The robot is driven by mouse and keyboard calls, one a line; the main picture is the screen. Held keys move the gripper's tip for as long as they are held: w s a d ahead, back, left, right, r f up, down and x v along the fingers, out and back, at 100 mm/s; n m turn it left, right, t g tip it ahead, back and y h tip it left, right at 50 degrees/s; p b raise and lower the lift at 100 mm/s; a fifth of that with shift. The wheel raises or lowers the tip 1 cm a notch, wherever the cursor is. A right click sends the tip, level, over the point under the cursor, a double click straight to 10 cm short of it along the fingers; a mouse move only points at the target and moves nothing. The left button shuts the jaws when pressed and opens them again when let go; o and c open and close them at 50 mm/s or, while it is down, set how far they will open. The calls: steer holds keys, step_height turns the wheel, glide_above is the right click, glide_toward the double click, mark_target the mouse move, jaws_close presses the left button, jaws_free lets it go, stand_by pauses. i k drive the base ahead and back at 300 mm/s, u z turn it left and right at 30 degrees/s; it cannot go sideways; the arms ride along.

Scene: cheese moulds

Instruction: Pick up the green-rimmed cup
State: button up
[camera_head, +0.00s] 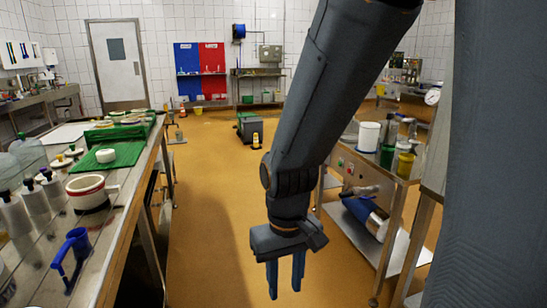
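My gripper (285,288) hangs over the open floor between the left table and the right trolley. Its two blue fingers point down with a gap between them, and nothing is held. I cannot make out a cup with a clearly green rim. On the right trolley stand a white tub (368,136), a green container (387,156) and a yellow one (404,165). My gripper is apart from all of these.
The steel trolley (375,172) is on the right. The tan floor between is mostly clear, with a grey-green box (248,126) farther back.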

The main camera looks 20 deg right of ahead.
mark_target(387, 152)
steer(key=i, duration=2.35)
steer(key=z, duration=3.2)
steer(key=i, duration=0.15)
steer(key=u, duration=0.1)
